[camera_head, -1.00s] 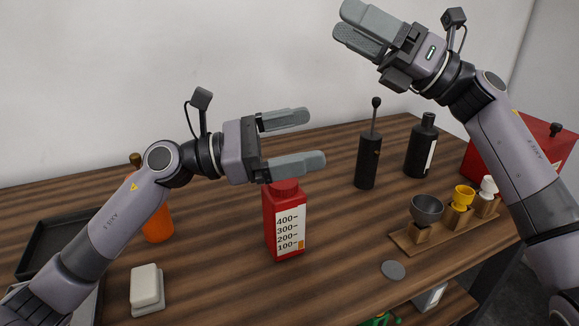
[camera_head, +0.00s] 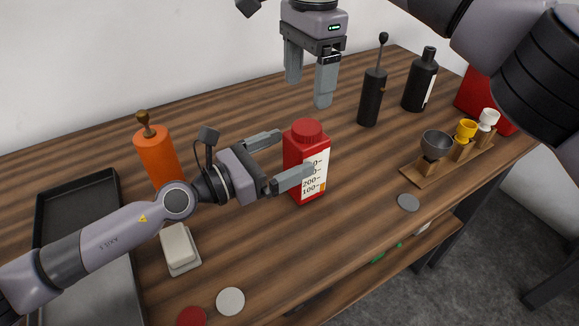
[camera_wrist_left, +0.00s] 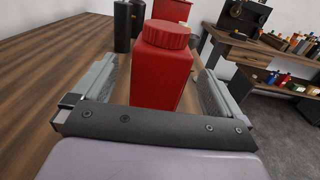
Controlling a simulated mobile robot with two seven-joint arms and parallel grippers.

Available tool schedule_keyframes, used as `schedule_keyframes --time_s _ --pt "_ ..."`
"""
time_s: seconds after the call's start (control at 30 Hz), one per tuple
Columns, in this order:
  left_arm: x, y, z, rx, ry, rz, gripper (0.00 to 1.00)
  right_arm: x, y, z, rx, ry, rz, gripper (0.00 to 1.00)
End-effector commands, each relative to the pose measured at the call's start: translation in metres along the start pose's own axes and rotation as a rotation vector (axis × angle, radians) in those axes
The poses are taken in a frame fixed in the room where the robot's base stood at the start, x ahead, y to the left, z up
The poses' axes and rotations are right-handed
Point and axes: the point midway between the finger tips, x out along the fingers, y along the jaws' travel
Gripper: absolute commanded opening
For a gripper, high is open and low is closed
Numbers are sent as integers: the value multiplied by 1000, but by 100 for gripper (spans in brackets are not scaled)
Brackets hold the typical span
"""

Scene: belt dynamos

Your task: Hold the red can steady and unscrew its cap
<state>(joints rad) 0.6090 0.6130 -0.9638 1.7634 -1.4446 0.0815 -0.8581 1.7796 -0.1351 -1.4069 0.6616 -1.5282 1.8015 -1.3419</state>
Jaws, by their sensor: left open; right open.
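The red can (camera_head: 299,170) stands upright on the wooden table, with a white scale label on its front. Its red cap (camera_head: 307,131) sits on top. My left gripper (camera_head: 279,158) is open at the can's left side, one finger behind the can and one in front of its label. In the left wrist view the can (camera_wrist_left: 160,75) stands between the two open fingers, its ribbed cap (camera_wrist_left: 166,34) in view. I cannot tell whether the fingers touch it. My right gripper (camera_head: 308,82) is open and empty, pointing down, above and behind the can.
An orange bottle (camera_head: 157,154) and a dark tray (camera_head: 75,184) stand left. A white block on a dish (camera_head: 179,248) lies in front of my left arm. Black bottles (camera_head: 372,97) and a wooden cup rack (camera_head: 447,160) stand right. Flat discs (camera_head: 230,301) lie near the front edge.

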Motion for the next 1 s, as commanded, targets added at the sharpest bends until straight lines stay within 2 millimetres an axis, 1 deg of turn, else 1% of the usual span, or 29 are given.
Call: schedule_keyframes --time_s 0.07,0.17,0.4,0.6,0.73,1.0 --pt "2 -1 -3 2 13 -8 100 -2 2 -3 3 24 9 77" --pt "10 -1 -4 2 16 -10 100 -2 2 -3 4 29 12 77" --pt "46 -2 -4 2 14 -10 100 -2 2 -2 3 24 11 77" --pt "64 -2 -5 -1 15 -10 100 -2 2 -2 3 23 11 77" --pt "69 -2 -5 0 15 -10 100 -2 2 -2 3 22 10 77" --pt "69 -1 -5 1 15 -9 100 -2 2 -2 3 22 10 77"
